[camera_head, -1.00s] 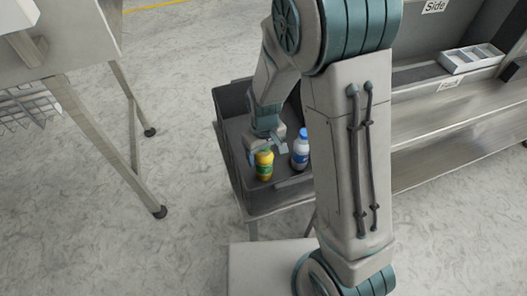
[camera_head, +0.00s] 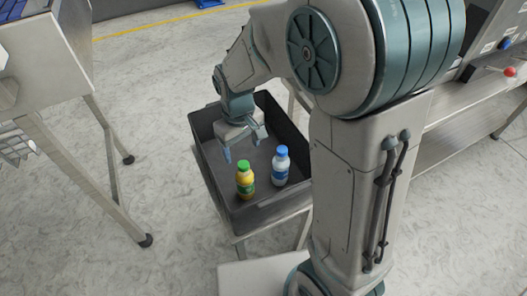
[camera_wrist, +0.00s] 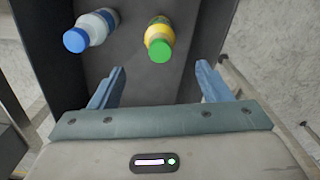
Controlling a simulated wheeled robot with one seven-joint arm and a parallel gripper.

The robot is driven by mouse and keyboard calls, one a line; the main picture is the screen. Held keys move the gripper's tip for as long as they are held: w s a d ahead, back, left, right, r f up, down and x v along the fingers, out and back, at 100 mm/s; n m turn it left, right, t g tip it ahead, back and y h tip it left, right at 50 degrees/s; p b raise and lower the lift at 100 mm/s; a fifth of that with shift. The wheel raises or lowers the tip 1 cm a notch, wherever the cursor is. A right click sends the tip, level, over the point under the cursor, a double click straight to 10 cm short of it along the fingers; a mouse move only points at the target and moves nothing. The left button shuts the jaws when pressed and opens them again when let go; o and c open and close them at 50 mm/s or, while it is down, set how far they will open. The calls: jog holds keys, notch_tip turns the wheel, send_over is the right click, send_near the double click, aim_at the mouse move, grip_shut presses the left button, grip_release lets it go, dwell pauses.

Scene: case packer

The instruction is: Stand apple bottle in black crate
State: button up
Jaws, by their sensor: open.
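The black crate (camera_head: 283,211) stands on a small metal stand in the middle of the head view. A yellow bottle with a green cap (camera_head: 244,181), by its colours perhaps the apple bottle, stands upright inside it near the front. A white and blue bottle with a blue cap (camera_head: 280,166) stands upright beside it, a little apart. My gripper (camera_head: 243,151) is open and empty, above the crate and behind the bottles. In the wrist view, the yellow bottle (camera_wrist: 159,38) and the blue-capped bottle (camera_wrist: 92,30) lie beyond the open fingertips (camera_wrist: 160,78), touching neither.
A metal table (camera_head: 40,80) stands at the left, with open floor between it and the crate. A metal workbench (camera_head: 470,115) is at the right behind my arm. The crate's back part is free of bottles.

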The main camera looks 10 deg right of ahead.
jog(key=s+d+r+m+t, duration=0.2)
jog(key=s+d+r+m, duration=0.3)
jog(key=s+d+r, duration=0.3)
jog(key=s+d, duration=0.3)
jog(key=s, duration=0.1)
jog(key=shift+s+d+r+m, duration=0.15)
jog(key=shift+d+r+m, duration=0.05)
jog(key=shift+r+m, duration=0.2)
